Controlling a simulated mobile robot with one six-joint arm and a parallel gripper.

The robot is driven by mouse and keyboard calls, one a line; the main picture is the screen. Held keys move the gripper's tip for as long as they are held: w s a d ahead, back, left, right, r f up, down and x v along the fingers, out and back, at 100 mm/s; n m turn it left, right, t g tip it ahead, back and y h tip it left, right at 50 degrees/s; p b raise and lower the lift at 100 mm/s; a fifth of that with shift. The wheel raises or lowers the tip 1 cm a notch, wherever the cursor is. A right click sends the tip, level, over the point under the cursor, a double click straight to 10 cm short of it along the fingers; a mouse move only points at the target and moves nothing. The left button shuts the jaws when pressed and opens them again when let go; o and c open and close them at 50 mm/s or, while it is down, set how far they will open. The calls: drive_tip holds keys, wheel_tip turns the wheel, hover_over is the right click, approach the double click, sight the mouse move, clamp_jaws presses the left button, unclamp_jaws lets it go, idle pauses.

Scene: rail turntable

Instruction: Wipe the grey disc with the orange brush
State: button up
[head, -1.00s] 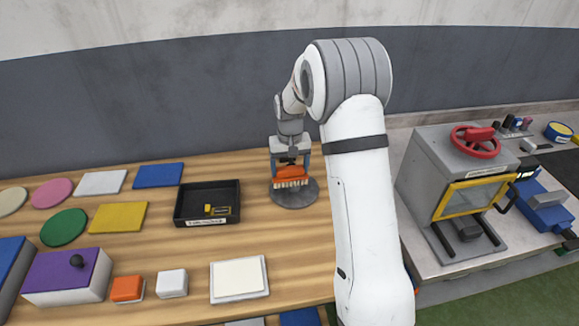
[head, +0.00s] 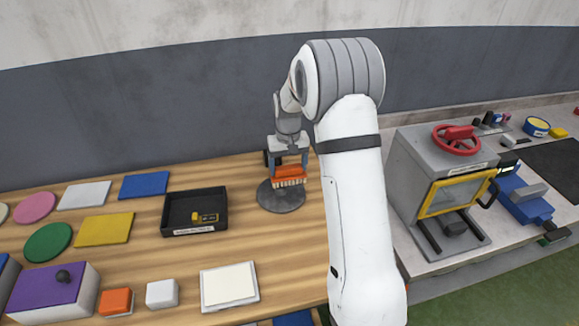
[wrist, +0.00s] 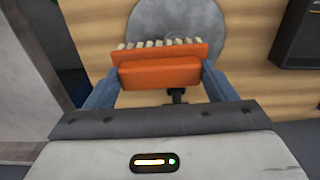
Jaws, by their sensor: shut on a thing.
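The grey disc (head: 281,203) lies flat on the wooden table, left of my arm in the head view. It also shows in the wrist view (wrist: 185,25), beyond the brush. My gripper (head: 289,172) is shut on the orange brush (head: 289,171), bristles down, over the back right part of the disc. In the wrist view the brush (wrist: 160,72) sits between the two blue fingers, with its pale bristles along the disc side. I cannot tell whether the bristles touch the disc. The brush hides part of the disc.
A black tray (head: 168,229) with a small yellow thing stands left of the disc. Coloured flat pieces, a purple box (head: 50,292) and small blocks lie further left. A grey machine with a yellow-framed door (head: 456,193) stands right of my arm. Bare wood lies before the disc.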

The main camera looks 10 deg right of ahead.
wheel_tip(320, 180, up, 7)
drive_tip(key=p, duration=0.3)
drive_tip(key=shift+f, duration=0.25)
